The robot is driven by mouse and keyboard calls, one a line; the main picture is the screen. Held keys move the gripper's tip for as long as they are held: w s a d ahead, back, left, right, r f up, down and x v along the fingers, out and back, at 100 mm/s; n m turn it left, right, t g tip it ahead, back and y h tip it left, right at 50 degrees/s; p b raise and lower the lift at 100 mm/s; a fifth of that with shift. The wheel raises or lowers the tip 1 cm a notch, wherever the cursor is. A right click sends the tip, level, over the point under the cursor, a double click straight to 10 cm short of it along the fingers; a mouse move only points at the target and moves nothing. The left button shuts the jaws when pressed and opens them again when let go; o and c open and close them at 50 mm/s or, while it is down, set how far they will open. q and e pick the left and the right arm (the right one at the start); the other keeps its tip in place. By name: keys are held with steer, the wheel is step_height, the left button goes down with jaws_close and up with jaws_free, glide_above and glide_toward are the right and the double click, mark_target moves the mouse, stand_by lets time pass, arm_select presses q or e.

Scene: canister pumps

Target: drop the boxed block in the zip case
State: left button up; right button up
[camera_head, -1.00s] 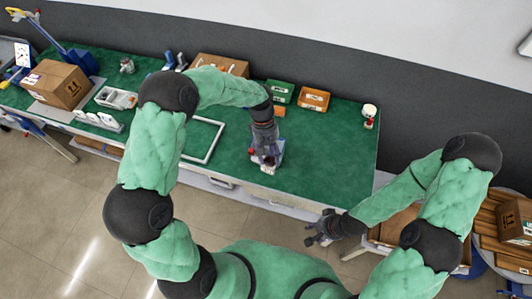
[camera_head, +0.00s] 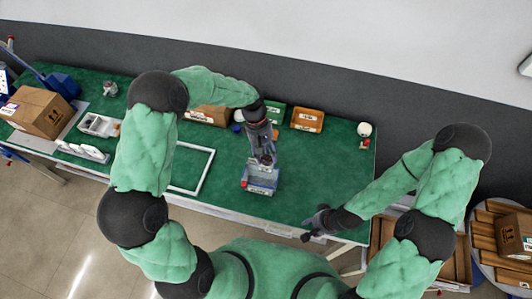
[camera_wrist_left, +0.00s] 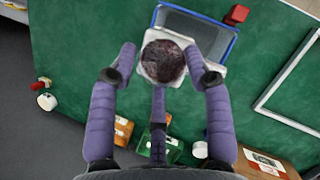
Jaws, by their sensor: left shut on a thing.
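The boxed block, a white square case with a dark, mottled round lump (camera_wrist_left: 163,61) in it, sits between the fingertips of my left gripper (camera_wrist_left: 162,64) in the left wrist view. My left gripper (camera_head: 263,161) is shut on it and points down over the table. The zip case (camera_wrist_left: 222,42), a clear, blue-edged rectangular case, lies behind and beneath the block in that view. In the head view the zip case (camera_head: 259,185) shows just below the gripper, partly covered. I cannot tell the height gap. My right gripper (camera_head: 314,226) hangs near the table's front edge; its finger opening is unclear.
A small red block (camera_wrist_left: 237,14) lies beside the zip case. A white rectangular outline (camera_head: 207,171) is on the green table to the left. A green bin (camera_head: 273,115) and an orange bin (camera_head: 307,120) stand behind. The right part of the table (camera_head: 330,165) is mostly clear.

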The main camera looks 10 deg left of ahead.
arm_select(q)
steer(key=shift+s+f, duration=0.1)
steer(key=shift+f, duration=0.1)
steer(key=shift+w+f+b, duration=0.2)
steer(key=shift+f+b, duration=0.5)
steer(key=shift+f, duration=0.2)
steer(key=shift+s+f+b, duration=0.1)
steer(key=shift+f+b, duration=0.45)
steer(key=shift+f, duration=0.45)
steer(key=shift+f+b, duration=1.15)
steer(key=shift+f, duration=0.65)
steer(key=o, duration=1.6)
steer(key=shift+c, duration=0.2)
